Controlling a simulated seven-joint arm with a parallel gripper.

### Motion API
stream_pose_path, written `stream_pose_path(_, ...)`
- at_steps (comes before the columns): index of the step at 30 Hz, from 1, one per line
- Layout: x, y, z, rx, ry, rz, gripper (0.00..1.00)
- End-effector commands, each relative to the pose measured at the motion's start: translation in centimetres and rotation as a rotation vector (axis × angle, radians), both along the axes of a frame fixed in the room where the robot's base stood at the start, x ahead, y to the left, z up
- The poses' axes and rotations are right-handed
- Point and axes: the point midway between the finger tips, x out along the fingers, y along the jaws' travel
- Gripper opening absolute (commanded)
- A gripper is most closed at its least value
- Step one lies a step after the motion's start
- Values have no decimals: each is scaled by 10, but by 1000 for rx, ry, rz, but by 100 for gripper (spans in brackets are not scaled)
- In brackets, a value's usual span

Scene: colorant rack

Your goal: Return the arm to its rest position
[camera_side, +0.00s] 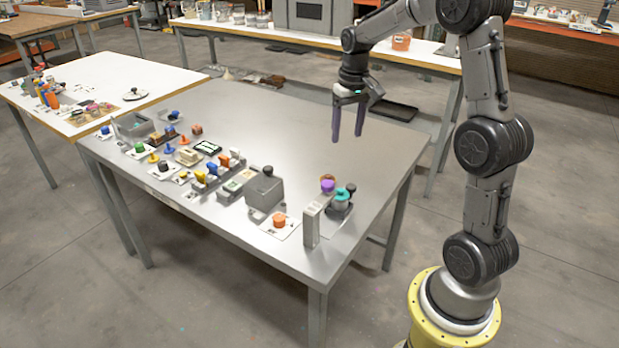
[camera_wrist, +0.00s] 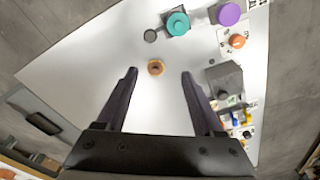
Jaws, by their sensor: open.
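My gripper (camera_side: 348,138) hangs above the far right part of the grey metal table (camera_side: 265,120) in the side view, fingers pointing down. It is open, with nothing between the fingers. In the wrist view my gripper (camera_wrist: 158,75) shows its two dark fingers spread apart, with the table below. A small orange-brown ring-like piece (camera_wrist: 155,67) lies on the table and shows between the fingertips in that view, apart from them. A teal round piece (camera_wrist: 178,24) and a purple round piece (camera_wrist: 229,14) show at the top of the wrist view.
In the side view, a grey box (camera_side: 264,192), an orange piece (camera_side: 279,220) and an upright light block (camera_side: 311,222) stand near the front edge. Several small coloured pieces crowd the table's left side. A white table (camera_side: 75,85) stands at left. The table's far middle is clear.

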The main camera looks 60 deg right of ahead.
Motion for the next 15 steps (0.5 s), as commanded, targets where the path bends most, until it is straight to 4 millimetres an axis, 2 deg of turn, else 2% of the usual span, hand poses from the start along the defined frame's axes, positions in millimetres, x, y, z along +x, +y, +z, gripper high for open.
stream_pose_path(1,2,18,20,-21,-37,39,69)
stream_pose_path(6,-16,85,73,-72,-145,173,69)
stream_pose_path(10,-45,131,99,-97,-223,267,69)
stream_pose_path(15,-95,179,113,-115,-321,381,69)
